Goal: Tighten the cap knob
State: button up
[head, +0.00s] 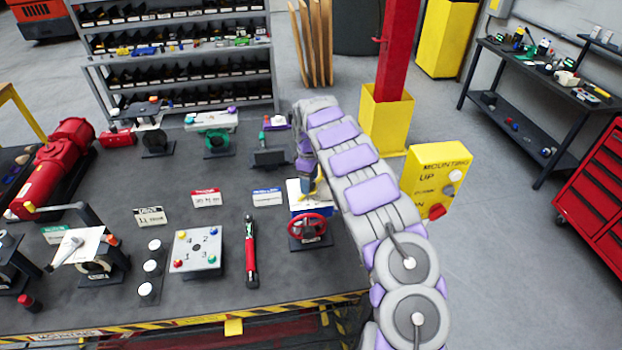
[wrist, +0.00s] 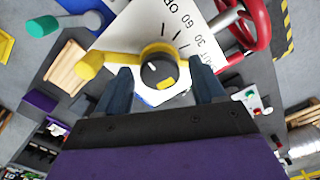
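The cap knob (wrist: 159,70) is round and black with a yellow pointer and a yellow lever arm (wrist: 105,64) reaching left. It sits on a white dial plate (wrist: 138,28) with printed angle marks. In the wrist view my gripper (wrist: 163,82) is open, one dark finger on each side of the knob, with gaps visible between fingers and knob. In the head view my gripper (head: 312,182) is at the top of the valve actuator (head: 296,210); the knob is mostly hidden there.
A red handwheel (head: 307,228) is on the actuator's front; it also appears in the wrist view (wrist: 246,28). A yellow control box (head: 436,180) stands right of my arm.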

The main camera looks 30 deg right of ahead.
jog(key=shift+a, duration=0.5)
jog(key=c, duration=0.3)
jog(key=shift+w+d, duration=0.1)
jog(key=shift+c, duration=0.8)
jog(key=shift+d, duration=0.5)
jog(key=c, duration=0.3)
jog(key=shift+d, duration=0.1)
jog(key=shift+c, duration=1)
